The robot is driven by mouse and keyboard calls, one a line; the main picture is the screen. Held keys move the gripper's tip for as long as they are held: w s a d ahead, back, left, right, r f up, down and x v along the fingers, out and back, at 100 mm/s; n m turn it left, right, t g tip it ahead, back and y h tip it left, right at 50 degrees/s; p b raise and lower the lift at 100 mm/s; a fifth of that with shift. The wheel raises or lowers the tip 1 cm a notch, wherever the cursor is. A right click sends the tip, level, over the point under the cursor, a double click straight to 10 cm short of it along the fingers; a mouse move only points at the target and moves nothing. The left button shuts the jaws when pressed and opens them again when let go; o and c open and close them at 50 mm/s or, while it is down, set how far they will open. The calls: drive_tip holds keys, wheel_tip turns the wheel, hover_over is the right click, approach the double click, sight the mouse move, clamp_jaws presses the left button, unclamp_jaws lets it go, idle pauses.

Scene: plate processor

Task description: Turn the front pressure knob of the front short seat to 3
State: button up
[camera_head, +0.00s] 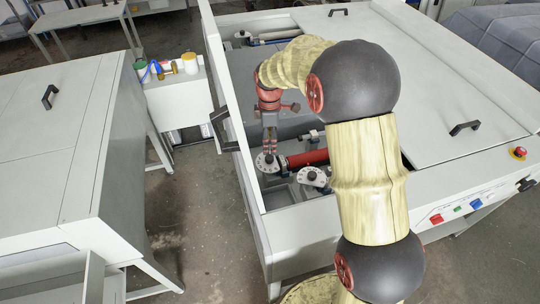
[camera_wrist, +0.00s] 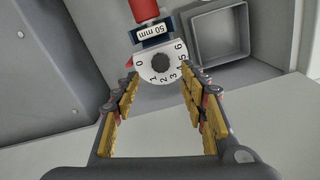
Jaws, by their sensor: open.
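A round white dial with black numbers 0 to 6 (camera_wrist: 160,68) has a dark knob at its centre. A small red tab shows at its left edge beside the 0. A "50 mm" label (camera_wrist: 150,31) and the end of a red roller (camera_wrist: 145,9) sit just above it. My gripper (camera_wrist: 161,82) is open, its yellow-padded fingers on either side of the dial, holding nothing. In the head view my gripper (camera_head: 270,147) points down over a white dial (camera_head: 268,163) at the left end of the red roller (camera_head: 307,158). I cannot tell whether the fingers touch the dial.
A second white dial (camera_head: 313,177) is right of the first, partly near my arm. A raised machine lid (camera_head: 228,100) stands close on the left. A grey square recess (camera_wrist: 222,36) lies right of the dial. A closed panel (camera_head: 435,75) covers the machine's right side.

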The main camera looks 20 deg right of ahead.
sight(270, 157)
drive_tip(key=shift+f+b, duration=0.35)
drive_tip(key=shift+f, duration=3.5)
drive_tip(key=shift+c, duration=1.3)
drive_tip(key=c, duration=0.8)
clamp_jaws()
